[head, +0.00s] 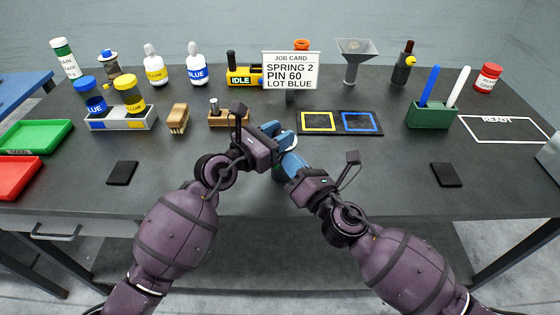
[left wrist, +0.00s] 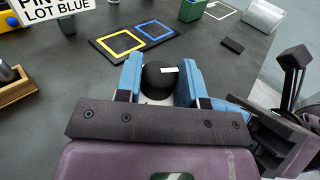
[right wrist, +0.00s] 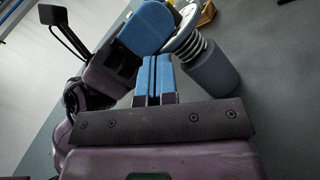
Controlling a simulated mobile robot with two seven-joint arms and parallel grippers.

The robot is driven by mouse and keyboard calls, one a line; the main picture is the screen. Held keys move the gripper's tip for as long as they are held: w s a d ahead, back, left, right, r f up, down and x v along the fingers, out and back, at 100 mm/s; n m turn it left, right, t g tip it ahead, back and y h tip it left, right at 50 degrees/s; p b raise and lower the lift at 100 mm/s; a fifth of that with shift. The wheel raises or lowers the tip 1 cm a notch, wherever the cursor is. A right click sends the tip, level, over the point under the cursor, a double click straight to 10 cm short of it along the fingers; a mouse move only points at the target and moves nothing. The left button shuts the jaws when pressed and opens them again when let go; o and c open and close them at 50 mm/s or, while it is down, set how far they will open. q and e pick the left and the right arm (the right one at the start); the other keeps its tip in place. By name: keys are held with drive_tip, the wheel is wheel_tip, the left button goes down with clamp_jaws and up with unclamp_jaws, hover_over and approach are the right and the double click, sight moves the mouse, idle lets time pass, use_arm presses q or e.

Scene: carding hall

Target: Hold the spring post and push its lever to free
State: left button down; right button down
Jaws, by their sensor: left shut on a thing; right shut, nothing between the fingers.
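The spring post stands at the front middle of the table. In the right wrist view it is a grey cylinder (right wrist: 212,88) with a coil spring and a pale disc above. My left gripper (head: 283,135) is shut on its upper part; in the left wrist view a round black top (left wrist: 159,82) with a white mark sits between the blue fingers. My right gripper (head: 291,165) is shut and empty, low and close beside the post; its closed blue fingers (right wrist: 154,68) show in the right wrist view. Arms and grippers hide most of the post in the head view. I cannot make out the lever.
A job card (head: 290,70) reads spring 2, pin 60, lot blue. Behind the post lies a black board (head: 340,130) with yellow and blue squares. A wooden block (head: 228,119) and a brush (head: 178,118) stand left. Dark pads (head: 122,173) (head: 446,174) lie either side.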

drive_tip(key=shift+w+a, duration=0.15)
drive_tip(key=shift+a, duration=0.6)
idle(0.8)
use_arm(q)
drive_tip(key=shift+s+d+r, duration=0.1)
drive_tip(key=shift+s+d, duration=0.05)
drive_tip(key=shift+d, duration=0.15)
use_arm(e)
drive_tip(key=shift+a, duration=0.6)
drive_tip(key=shift+d, duration=0.1)
idle(0.4)
use_arm(q)
drive_tip(key=shift+a, duration=0.25)
use_arm(e)
drive_tip(key=shift+s+d, duration=0.15)
drive_tip(key=shift+d, duration=0.75)
drive_tip(key=shift+s+d, duration=0.15)
drive_tip(key=shift+d, duration=0.75)
drive_tip(key=shift+d, duration=0.1)
drive_tip(key=d, duration=0.2)
drive_tip(key=s+d, duration=0.1)
drive_tip(key=d, duration=0.1)
drive_tip(key=shift+d, duration=0.4)
use_arm(q)
drive_tip(key=c, duration=0.6)
unclamp_jaws()
drive_tip(key=shift+c, duration=0.2)
